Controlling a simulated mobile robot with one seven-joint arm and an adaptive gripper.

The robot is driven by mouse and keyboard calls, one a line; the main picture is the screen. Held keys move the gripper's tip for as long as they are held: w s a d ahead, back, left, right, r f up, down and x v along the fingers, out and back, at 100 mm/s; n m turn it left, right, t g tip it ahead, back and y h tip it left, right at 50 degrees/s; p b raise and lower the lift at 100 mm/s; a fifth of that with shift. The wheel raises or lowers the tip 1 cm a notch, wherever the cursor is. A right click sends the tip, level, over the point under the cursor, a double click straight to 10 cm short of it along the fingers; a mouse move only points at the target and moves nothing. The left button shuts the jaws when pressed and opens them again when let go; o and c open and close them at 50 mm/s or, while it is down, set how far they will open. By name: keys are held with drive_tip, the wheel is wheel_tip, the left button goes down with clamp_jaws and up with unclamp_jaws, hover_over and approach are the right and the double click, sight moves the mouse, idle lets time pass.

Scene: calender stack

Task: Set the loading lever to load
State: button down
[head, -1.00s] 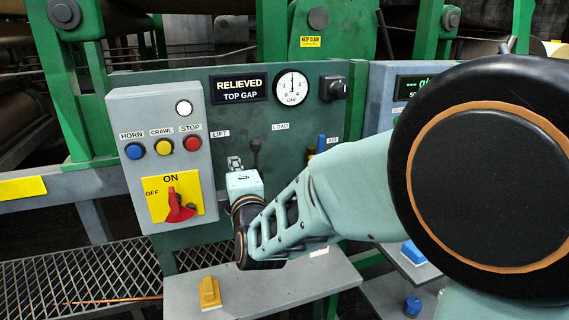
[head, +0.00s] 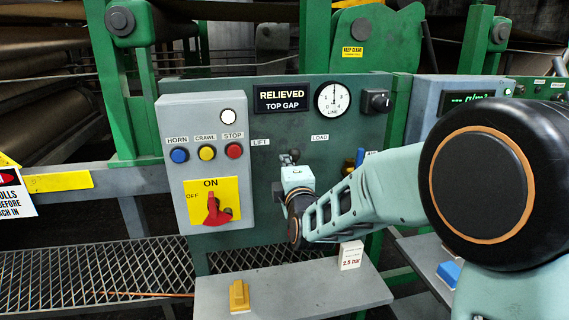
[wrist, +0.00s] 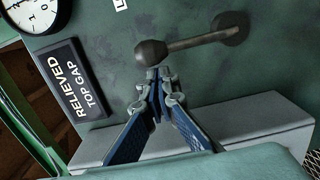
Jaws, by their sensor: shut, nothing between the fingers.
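The loading lever shows in the wrist view as a dark rounded knob (wrist: 151,52) on a rod that runs right to a round base (wrist: 231,27) on the green panel. In the head view its knob (head: 295,154) stands between the LIFT label (head: 260,142) and the LOAD label (head: 320,137); the rest is hidden behind my wrist. My gripper (head: 286,160) is shut and empty, just left of the knob in the head view. In the wrist view my fingertips (wrist: 158,75) lie just below the knob. I cannot tell whether they touch it.
A grey button box (head: 205,160) with a red rotary switch (head: 217,212) stands left of my gripper. The TOP GAP display (head: 283,97) reads RELIEVED, beside a LINE dial (head: 333,100). A blue-handled valve (head: 360,157) is to the right. A grey shelf (head: 300,292) lies below.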

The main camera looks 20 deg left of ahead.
sight(296, 159)
drive_tip(key=shift+w+d, duration=0.1)
drive_tip(key=shift+w+d+r+m+b, duration=0.1)
drive_tip(key=shift+d+m+b, duration=0.1)
drive_tip(key=shift+m+b, duration=0.25)
drive_tip(key=w+d+m+b, duration=0.1)
drive_tip(key=d+m+b, duration=0.1)
drive_tip(key=b, duration=0.1)
drive_tip(key=shift+w+b, duration=0.1)
drive_tip(key=shift+b, duration=0.2)
drive_tip(key=shift+w+d+f+m+b, duration=0.1)
drive_tip(key=shift+w+d+m+b, duration=0.4)
drive_tip(key=shift+d+m+b, duration=0.55)
drive_tip(key=shift+w+d+f+m+b, duration=0.1)
drive_tip(key=shift+w+d+m+b, duration=0.35)
drive_tip(key=shift+b, duration=0.95)
drive_tip(key=shift+d, duration=0.1)
drive_tip(key=shift+r, duration=0.15)
